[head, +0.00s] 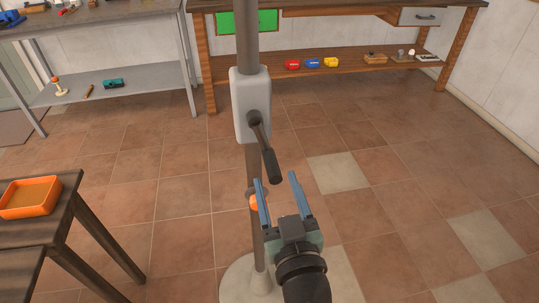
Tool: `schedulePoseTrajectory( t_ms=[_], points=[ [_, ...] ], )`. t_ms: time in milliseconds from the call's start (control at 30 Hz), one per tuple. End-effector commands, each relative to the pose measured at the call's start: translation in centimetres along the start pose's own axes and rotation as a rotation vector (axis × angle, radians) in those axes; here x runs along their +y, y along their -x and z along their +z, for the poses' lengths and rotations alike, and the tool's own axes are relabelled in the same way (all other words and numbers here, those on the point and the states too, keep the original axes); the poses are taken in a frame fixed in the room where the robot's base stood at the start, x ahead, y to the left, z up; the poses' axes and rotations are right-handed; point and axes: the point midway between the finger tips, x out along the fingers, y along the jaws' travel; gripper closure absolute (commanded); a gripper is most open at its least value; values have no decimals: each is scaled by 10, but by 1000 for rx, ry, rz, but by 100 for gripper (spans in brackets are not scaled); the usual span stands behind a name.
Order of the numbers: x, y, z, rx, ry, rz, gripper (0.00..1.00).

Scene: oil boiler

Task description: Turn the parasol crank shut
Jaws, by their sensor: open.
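The parasol pole (248,40) stands upright in the middle of the head view on a round pale base (236,281). A light grey crank housing (249,104) is fixed on the pole. The dark parasol crank (264,145) comes out of the housing and hangs down, slanting slightly right, with a thicker grip at its lower end. My gripper (277,181) is open, with its two blue fingers pointing up the picture. The end of the crank grip shows between or just beyond the fingertips; I cannot tell whether they touch. No canopy is in view.
An orange tray (30,197) sits on a dark wooden table (68,200) at the left. A grey metal shelf (120,84) and a wooden workbench (350,60) stand at the back. An orange part (254,202) sits low on the pole. The tiled floor at right is clear.

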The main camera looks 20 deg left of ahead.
Motion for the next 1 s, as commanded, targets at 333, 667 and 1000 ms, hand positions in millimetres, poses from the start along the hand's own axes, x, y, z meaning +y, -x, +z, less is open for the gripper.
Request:
schedulePoseTrajectory(
  t_ms=[333,667,1000],
  points=[
    [0,-60,-1,0,1,0,39],
    [1,-71,0,0,1,2,39],
    [1,-70,0,0,1,2,77]
  ],
)
